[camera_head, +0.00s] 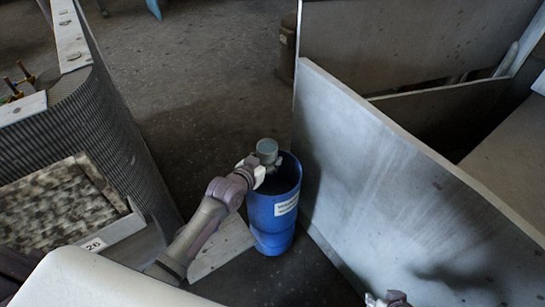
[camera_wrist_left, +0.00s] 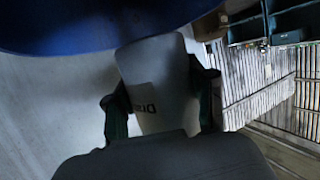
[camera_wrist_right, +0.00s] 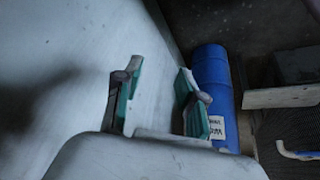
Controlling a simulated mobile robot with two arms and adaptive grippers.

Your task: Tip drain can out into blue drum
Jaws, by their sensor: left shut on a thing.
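The blue drum (camera_head: 272,222) stands on the floor in the middle of the head view, with a white label on its side. It also shows in the right wrist view (camera_wrist_right: 212,85), and its blue curve fills the top of the left wrist view (camera_wrist_left: 90,25). My left gripper (camera_head: 258,172) is shut on the pale grey drain can (camera_head: 267,149) above the drum's mouth. In the left wrist view the can (camera_wrist_left: 158,75) sits between both fingers; its label partly shows. I cannot tell its exact tilt or contents. My right gripper (camera_wrist_right: 158,98) is open and empty, low in the head view (camera_head: 388,299).
A large grey panel (camera_head: 390,170) stands close to the drum's right. A ribbed housing with a dirty filter (camera_head: 62,205) stands at left. A flat board (camera_head: 222,248) lies beside the drum. Dark floor (camera_head: 200,75) is open behind the drum.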

